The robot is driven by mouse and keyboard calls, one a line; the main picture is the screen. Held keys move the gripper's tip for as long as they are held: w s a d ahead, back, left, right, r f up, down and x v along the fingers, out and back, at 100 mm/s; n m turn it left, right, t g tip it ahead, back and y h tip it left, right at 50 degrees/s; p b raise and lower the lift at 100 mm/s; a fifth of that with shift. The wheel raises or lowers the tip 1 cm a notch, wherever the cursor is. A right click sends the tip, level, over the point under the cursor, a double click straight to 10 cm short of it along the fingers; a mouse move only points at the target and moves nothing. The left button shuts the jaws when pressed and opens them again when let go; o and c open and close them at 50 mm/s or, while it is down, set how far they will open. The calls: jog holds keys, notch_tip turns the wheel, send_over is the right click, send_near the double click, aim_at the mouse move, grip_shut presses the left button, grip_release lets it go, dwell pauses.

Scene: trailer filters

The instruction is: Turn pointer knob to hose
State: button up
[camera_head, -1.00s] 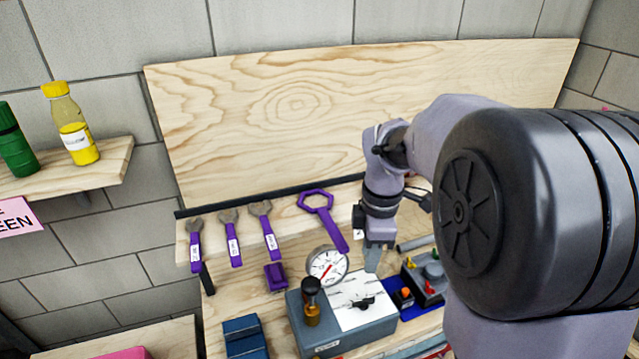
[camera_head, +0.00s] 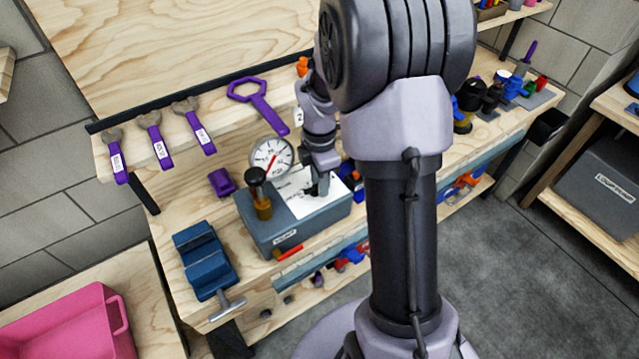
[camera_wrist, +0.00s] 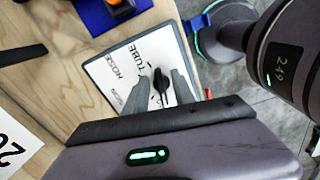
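The grey box (camera_head: 275,236) stands on the bench with a white label plate (camera_head: 297,196) on top. In the wrist view the plate (camera_wrist: 118,68) carries the words HOSE and TUBE. The black pointer knob (camera_wrist: 160,80) stands on this plate, near TUBE in that view. I cannot tell surely which word its pointer end faces. My gripper (camera_wrist: 160,76) has one finger on each side of the knob, with a gap showing, so it looks open around it. In the head view my gripper (camera_head: 319,184) is down at the plate and covers most of the knob.
A round gauge (camera_head: 271,156) and a dark-topped brown handle (camera_head: 260,194) stand at the box, close to my gripper. Purple-handled wrenches (camera_head: 200,133) lie behind. A blue vise (camera_head: 205,258) sits at the left front. Other devices (camera_head: 470,105) stand to the right.

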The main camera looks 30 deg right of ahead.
grip_shut()
jog(key=shift+m, duration=0.3)
jog(key=m, duration=0.1)
jog(key=m+p, duration=0.1)
jog(key=m, duration=0.2)
jog(key=shift+s+a+r+m+p, duration=0.1)
jog(key=shift+s+m+p, duration=0.2)
jog(key=shift+m, duration=0.1)
jog(key=m, duration=0.5)
jog(key=shift+s+a, duration=0.15)
jog(key=shift+a, duration=0.05)
jog(key=m, duration=0.6)
jog(key=shift+a+m, duration=0.3)
jog(key=shift+a, duration=0.05)
jog(key=m, duration=0.3)
jog(key=shift+a+m, duration=0.15)
jog(key=shift+m, duration=0.15)
jog(key=shift+a+m+b, duration=0.15)
jog(key=shift+m+b, duration=0.2)
jog(key=shift+m, duration=1.15)
